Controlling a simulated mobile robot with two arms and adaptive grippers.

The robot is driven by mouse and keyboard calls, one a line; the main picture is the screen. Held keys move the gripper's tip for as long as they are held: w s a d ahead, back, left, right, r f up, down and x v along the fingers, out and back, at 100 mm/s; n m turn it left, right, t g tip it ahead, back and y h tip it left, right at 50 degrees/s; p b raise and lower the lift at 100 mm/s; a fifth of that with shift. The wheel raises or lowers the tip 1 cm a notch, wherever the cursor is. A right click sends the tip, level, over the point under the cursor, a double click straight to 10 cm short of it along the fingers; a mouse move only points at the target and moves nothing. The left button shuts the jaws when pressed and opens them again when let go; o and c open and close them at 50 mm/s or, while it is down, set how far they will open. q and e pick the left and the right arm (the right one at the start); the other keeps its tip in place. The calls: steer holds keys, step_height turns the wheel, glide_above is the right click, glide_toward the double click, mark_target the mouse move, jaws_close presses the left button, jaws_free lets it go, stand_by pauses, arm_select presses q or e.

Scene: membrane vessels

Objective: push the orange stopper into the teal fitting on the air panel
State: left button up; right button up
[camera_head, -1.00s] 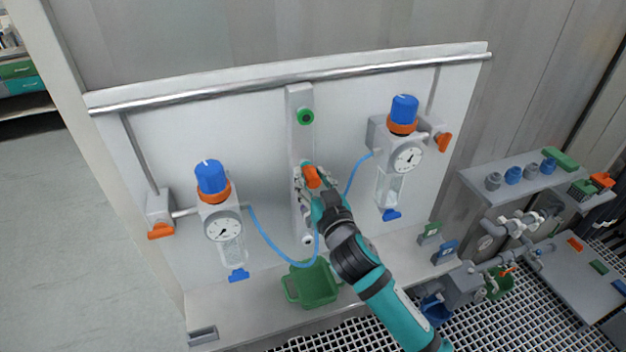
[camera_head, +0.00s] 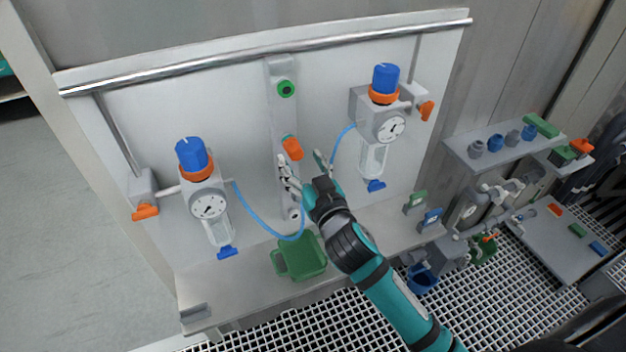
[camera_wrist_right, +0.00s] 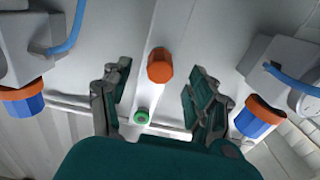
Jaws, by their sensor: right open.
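The orange stopper (camera_head: 292,148) sits at the middle of the grey vertical strip on the air panel (camera_head: 250,128), and nothing shows holding it up but the strip side. The teal fitting is mostly hidden behind the stopper, so I cannot tell how deep the stopper sits. My right gripper (camera_head: 301,161) is open and empty just below and in front of the stopper. In the right wrist view the stopper (camera_wrist_right: 160,66) shows between the spread fingers (camera_wrist_right: 157,74), apart from both. My left gripper is not in view.
A green port (camera_head: 286,88) is higher on the strip. Regulators with blue knobs (camera_head: 191,154) (camera_head: 385,77) stand on both sides, joined by a blue hose (camera_head: 262,218) that passes near my gripper. A green bin (camera_head: 300,260) sits on the ledge below.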

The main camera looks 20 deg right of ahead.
steer(key=s, duration=0.7)
steer(key=shift+s+d, duration=0.15)
steer(key=shift+s, duration=0.2)
step_height(320, 180, down, 27)
steer(key=n+g+b, duration=0.1)
steer(key=g+b, duration=0.1)
steer(key=g, duration=0.3)
steer(key=s+d+f+n+g+b, duration=0.15)
steer(key=s+f, duration=0.25)
steer(key=f, duration=0.5)
steer(key=s+f+m+g, duration=0.1)
steer(key=s+f+g, duration=0.25)
steer(key=f, duration=0.45)
steer(key=s+d+f+g+b, duration=0.1)
steer(key=s+f+g, duration=0.1)
steer(key=s+f, duration=0.6)
steer(key=s+d+f+g+b, duration=0.1)
steer(key=s+d+f+g, duration=0.1)
steer(key=s+f, duration=0.6)
steer(key=s+d+f+g+b, duration=0.1)
steer(key=s+f+g, duration=0.2)
steer(key=s+f, duration=0.5)
steer(key=s, duration=0.8)
steer(key=shift+s+d+h, duration=0.2)
steer(key=shift+s+h, duration=0.1)
steer(key=shift+s, duration=0.1)
